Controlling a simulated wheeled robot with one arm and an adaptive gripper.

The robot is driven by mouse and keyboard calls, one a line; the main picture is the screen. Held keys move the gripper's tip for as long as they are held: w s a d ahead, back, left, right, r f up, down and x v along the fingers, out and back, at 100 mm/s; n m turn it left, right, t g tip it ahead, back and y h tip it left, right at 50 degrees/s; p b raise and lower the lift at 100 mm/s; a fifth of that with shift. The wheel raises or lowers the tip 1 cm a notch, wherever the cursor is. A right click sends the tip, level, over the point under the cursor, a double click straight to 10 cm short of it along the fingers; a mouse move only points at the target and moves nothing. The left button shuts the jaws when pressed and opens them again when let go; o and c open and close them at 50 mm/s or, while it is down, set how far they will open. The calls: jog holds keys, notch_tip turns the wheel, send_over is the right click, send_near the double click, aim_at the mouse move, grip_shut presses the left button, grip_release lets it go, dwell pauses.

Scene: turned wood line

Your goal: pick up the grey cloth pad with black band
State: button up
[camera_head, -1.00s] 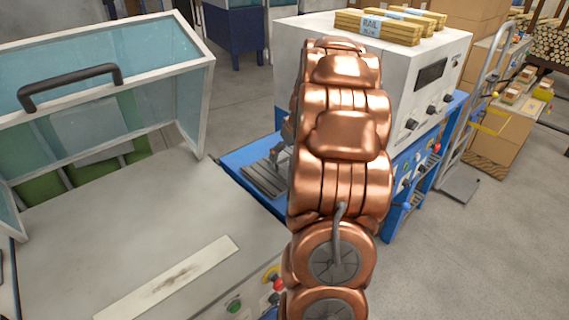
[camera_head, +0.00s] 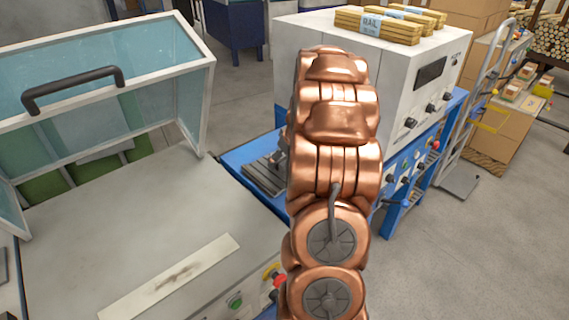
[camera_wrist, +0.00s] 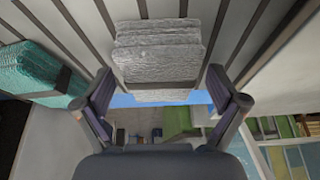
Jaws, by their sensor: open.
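My gripper (camera_wrist: 159,78) is open, with one finger on each side of the pad's near end. I cannot tell whether the fingers touch it. In the head view my copper arm hides the pad and most of the gripper. Part of the slatted surface (camera_head: 262,177) shows left of the arm.
A teal cloth pad (camera_wrist: 38,72) with a dark band lies left of the grey one. A white cabinet (camera_head: 400,75) carrying wood bundles (camera_head: 385,24) stands behind my arm. A machine with a raised clear hood (camera_head: 110,95) is at left. Open floor (camera_head: 470,260) lies at right.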

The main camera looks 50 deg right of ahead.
jog(key=shift+f+b, duration=0.2)
jog(key=shift+b, duration=0.15)
jog(key=shift+c, duration=0.3)
jog(key=c, duration=1.2)
